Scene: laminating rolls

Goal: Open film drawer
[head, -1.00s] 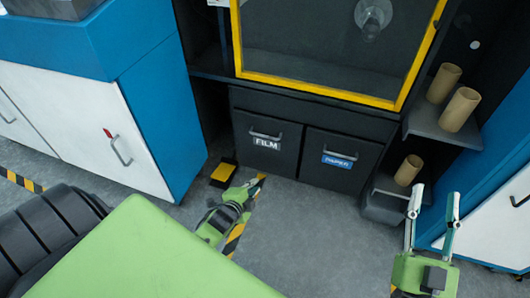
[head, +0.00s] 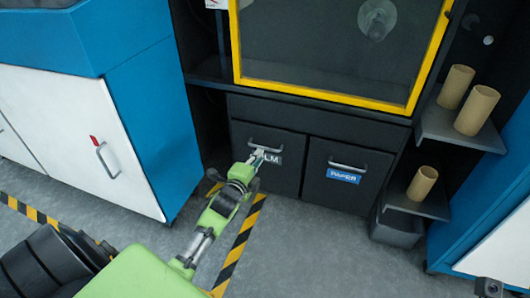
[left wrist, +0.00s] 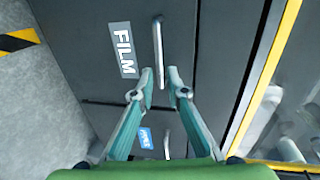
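The film drawer (head: 285,181) is the left of two dark fronts low in the black cabinet, and it looks shut. Its white FILM label is partly covered by my gripper in the head view and clear in the left wrist view (left wrist: 122,50). Its silver bar handle (left wrist: 157,40) runs between my fingertips in the left wrist view. My left gripper (head: 258,157) is at the handle, with its fingers (left wrist: 160,76) apart, one on each side of the bar. I cannot tell whether they touch it. My right gripper's fingers are out of view.
The PAPER drawer (head: 345,180) is right beside it, also shut. A yellow-framed window (head: 325,98) is above. Shelves with cardboard rolls (head: 477,110) stand at the right, and a blue and white cabinet (head: 142,118) at the left. The floor in front is clear.

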